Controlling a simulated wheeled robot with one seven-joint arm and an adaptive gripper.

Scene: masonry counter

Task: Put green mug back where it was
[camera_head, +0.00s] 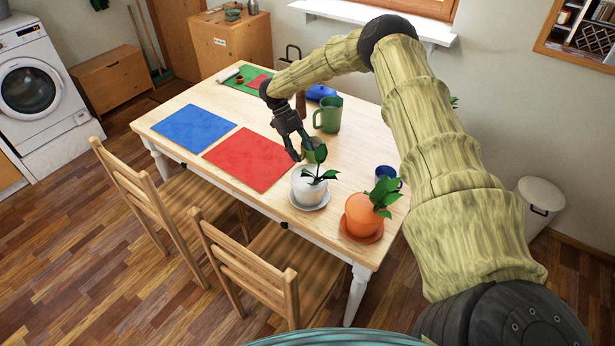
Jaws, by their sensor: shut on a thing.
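The green mug (314,149) is at the fingers of my gripper (299,154), above the table, just behind the white potted plant. My gripper points down and is shut on the mug. The plant's leaves are in front of the mug's lower part, so I cannot tell whether its base touches the table. A larger green pitcher (328,114) stands on the table a little behind the mug.
A white pot (308,190) and an orange pot (361,217) with plants stand on saucers at the table's front right. A dark blue mug (386,173) is behind the orange pot. A blue mat (193,128) and a red mat (248,160) lie flat, clear of objects.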

